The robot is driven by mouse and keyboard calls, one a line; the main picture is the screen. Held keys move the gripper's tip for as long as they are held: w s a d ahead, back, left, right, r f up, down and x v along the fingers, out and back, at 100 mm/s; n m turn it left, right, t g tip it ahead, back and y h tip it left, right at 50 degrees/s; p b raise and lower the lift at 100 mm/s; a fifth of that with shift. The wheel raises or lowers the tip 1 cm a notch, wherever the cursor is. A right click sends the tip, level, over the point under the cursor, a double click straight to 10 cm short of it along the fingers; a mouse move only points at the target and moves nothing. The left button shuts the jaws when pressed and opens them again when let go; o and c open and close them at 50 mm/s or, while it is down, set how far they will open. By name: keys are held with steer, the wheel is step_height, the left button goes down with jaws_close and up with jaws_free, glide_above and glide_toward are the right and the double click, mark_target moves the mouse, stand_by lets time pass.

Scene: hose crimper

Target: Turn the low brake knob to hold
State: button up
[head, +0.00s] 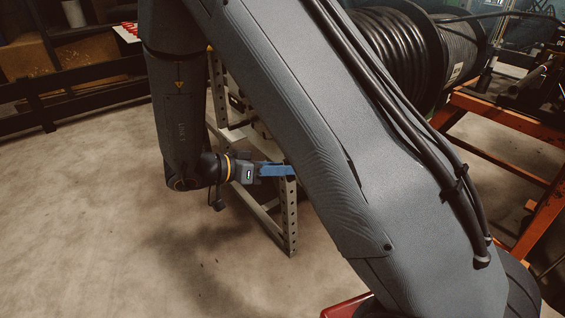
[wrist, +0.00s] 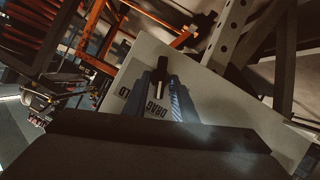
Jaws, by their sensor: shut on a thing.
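The brake knob (wrist: 160,67) is a dark bar in the wrist view. It stands against a pale panel (wrist: 205,82) and is partly covered by my fingers. The panel shows the word DRAG upside down. To its left is a partly covered word ending in LD. My gripper (wrist: 163,88) has its blue fingers on either side of the knob and is shut on it. In the head view my gripper (head: 278,170) reaches level to the right, at a perforated metal post. The knob and panel cannot be made out there.
The perforated post (head: 290,215) belongs to a pale stand close to my gripper. A large black hose reel (head: 390,50) is behind my arm. An orange frame (head: 500,112) stands at the right. Dark shelving with boxes (head: 95,60) is at the back left. The concrete floor at the left is clear.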

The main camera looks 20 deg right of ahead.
steer(key=m+t+p, duration=0.2)
steer(key=m+p, duration=0.1)
steer(key=p, duration=0.2)
steer(key=s+m+t+y+p, duration=0.1)
steer(key=m+t+p, duration=0.1)
steer(key=p, duration=0.3)
steer(key=shift+s+d+m+t, duration=0.15)
steer(key=shift+m+t, duration=0.15)
steer(key=shift+m, duration=0.5)
steer(key=o, duration=0.7)
steer(key=p+v, duration=0.1)
steer(key=v, duration=0.6)
steer(key=shift+s+a+p, duration=0.2)
steer(key=shift+a+p, duration=0.1)
